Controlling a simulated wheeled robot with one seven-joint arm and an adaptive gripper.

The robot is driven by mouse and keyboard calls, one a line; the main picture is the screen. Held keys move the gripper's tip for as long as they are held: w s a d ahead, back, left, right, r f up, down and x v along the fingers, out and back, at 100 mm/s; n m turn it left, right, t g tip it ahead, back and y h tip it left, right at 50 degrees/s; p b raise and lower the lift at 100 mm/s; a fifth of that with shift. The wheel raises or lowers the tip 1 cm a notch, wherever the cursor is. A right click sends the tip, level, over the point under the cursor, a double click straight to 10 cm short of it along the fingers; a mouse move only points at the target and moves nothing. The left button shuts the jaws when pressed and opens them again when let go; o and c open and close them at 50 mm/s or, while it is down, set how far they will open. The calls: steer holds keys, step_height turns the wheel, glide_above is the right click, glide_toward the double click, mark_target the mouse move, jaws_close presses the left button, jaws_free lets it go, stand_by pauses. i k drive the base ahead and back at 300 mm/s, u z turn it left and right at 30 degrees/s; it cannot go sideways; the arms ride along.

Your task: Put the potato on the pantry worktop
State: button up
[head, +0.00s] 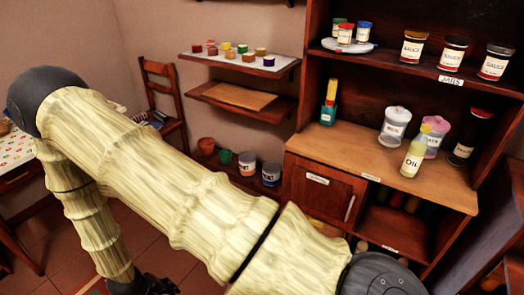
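The pantry worktop (345,148) is a light wood surface in the dark wood cabinet at the right. Its front left part is bare. I cannot make out a potato in the head view. My arm crosses the left and middle of the view and bends down at the far left. Part of my gripper (158,286) shows as a dark shape at the bottom edge, low over the floor and well away from the worktop. The frame edge cuts it off, so its fingers and anything in them are hidden.
On the worktop stand an oil bottle (415,152), a white jar (394,127), a pink-lidded jar (434,136) and a blue-green box (328,108). Sauce jars (453,54) stand on the shelf above. A chair (164,95) and a table (18,172) are at the left.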

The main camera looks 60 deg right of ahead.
mark_target(348, 153)
steer(key=z, duration=0.95)
steer(key=i, duration=0.95)
steer(key=z, duration=0.9)
